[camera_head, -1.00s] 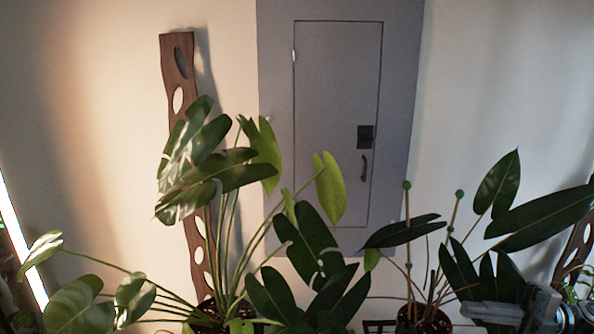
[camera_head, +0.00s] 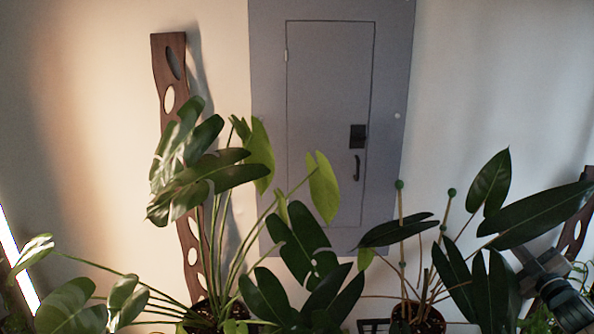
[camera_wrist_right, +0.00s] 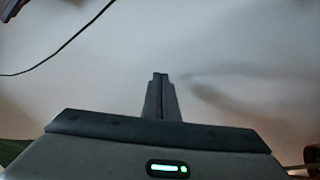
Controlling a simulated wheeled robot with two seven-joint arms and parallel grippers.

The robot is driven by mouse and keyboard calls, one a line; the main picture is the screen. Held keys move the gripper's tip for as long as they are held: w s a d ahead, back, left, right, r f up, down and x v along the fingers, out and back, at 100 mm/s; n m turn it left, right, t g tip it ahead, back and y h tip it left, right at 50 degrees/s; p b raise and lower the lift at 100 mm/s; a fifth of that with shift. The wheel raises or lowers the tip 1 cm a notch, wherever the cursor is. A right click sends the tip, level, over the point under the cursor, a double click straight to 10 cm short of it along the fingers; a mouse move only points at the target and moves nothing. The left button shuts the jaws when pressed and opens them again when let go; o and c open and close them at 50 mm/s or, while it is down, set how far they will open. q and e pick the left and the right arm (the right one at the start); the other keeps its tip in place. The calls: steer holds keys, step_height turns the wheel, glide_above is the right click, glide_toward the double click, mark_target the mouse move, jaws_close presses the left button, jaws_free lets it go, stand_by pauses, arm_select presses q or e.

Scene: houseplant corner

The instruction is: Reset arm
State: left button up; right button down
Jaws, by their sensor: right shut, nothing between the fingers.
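My right gripper (camera_wrist_right: 160,80) shows in the right wrist view with its two dark fingers together and nothing between them. Behind the fingers is a plain pale wall. In the head view, part of my right arm (camera_head: 562,300) is at the lower right corner, beside the dark leaves of the right plant (camera_head: 491,284). I cannot tell whether it touches the leaves. My left gripper is not in either view.
A large-leaved plant (camera_head: 230,170) stands left of centre. A grey wall panel (camera_head: 330,130) and a dark wooden board with holes (camera_head: 169,65) are behind it. A thin dark cable (camera_wrist_right: 70,40) crosses the upper left of the right wrist view.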

steer(key=s+d+f+m+g+h, duration=0.2)
steer(key=f+g, duration=0.1)
steer(key=f, duration=0.8)
steer(key=s+d+f+m+g+h, duration=0.1)
steer(key=f+m+g, duration=0.15)
steer(key=f, duration=0.95)
steer(key=s+a+f+m+g, duration=0.1)
steer(key=s+a+f+g, duration=0.15)
steer(key=s+f, duration=0.6)
steer(key=s+a+f+g, duration=0.1)
steer(key=s+a+f, duration=0.25)
steer(key=f, duration=0.95)
steer(key=s+a+f+m+g, duration=0.1)
steer(key=s+a+f, duration=0.35)
steer(key=f, duration=0.55)
steer(key=s+a+f+g+y, duration=0.1)
steer(key=s+a+f+g, duration=0.2)
steer(key=s+a+f, duration=0.55)
steer(key=s+a+f+g+y, duration=0.1)
steer(key=s+a+f, duration=0.4)
steer(key=s, duration=0.6)
steer(key=s+a+f+m+g+y, duration=0.1)
steer(key=s+a+f+g, duration=0.1)
steer(key=s+a+f, duration=0.4)
steer(key=s+a+f+g, duration=0.2)
steer(key=s+a+f, duration=0.3)
steer(key=s+a, duration=0.6)
steer(key=s, duration=0.7)
steer(key=shift+f+y, duration=0.35)
steer(key=shift+y, duration=0.05)
